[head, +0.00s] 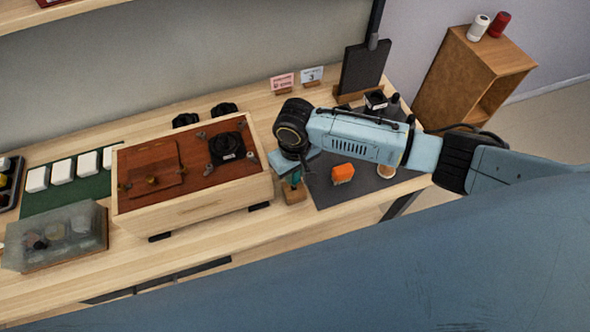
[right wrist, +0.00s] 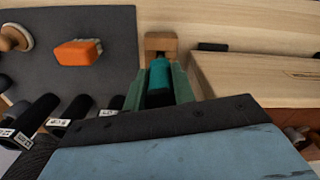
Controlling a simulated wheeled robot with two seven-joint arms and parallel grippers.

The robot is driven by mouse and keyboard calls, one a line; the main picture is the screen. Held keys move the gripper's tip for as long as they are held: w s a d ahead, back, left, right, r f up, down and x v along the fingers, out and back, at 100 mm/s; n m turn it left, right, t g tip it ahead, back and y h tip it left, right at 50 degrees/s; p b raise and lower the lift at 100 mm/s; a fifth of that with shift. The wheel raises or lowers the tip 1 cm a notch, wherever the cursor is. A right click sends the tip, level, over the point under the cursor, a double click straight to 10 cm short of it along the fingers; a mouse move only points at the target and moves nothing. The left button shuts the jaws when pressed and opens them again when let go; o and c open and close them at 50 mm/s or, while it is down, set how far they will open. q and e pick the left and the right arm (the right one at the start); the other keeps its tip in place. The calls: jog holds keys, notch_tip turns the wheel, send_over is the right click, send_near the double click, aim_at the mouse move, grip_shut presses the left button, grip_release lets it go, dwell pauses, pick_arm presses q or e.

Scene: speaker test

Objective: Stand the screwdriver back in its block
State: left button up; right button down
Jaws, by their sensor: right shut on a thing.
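My right gripper (head: 293,172) points down at the right end of the wooden speaker box. In the right wrist view its two green fingers (right wrist: 161,84) are shut on the teal handle of the screwdriver (right wrist: 160,72). The handle also shows as a small teal piece in the head view (head: 295,181). The small wooden block (head: 295,195) stands on the table directly below the gripper; it also shows just past the handle in the right wrist view (right wrist: 160,42). The screwdriver's tip is hidden, so I cannot tell how far it sits in the block. My left gripper is not in view.
The speaker box (head: 195,205) stands close left of the block. A dark grey mat (head: 330,194) lies to the right, with an orange object (head: 343,173) on it. Several black microphone-like things (right wrist: 75,110) show in the right wrist view. Bare table lies in front of the box.

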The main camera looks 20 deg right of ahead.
aim_at(295, 180)
jog(key=shift+f+b, duration=0.65)
jog(key=shift+f, duration=0.65)
dwell(0.8)
jog(key=shift+p, duration=0.5)
dwell(0.5)
jog(key=shift+f+b, duration=0.35)
jog(key=shift+f, duration=0.35)
dwell(0.8)
jog(key=c, duration=1.1)
grip_release()
notch_tip(295, 180, up, 13)
jog(key=shift+r+p, duration=0.2)
jog(key=shift+p, duration=0.3)
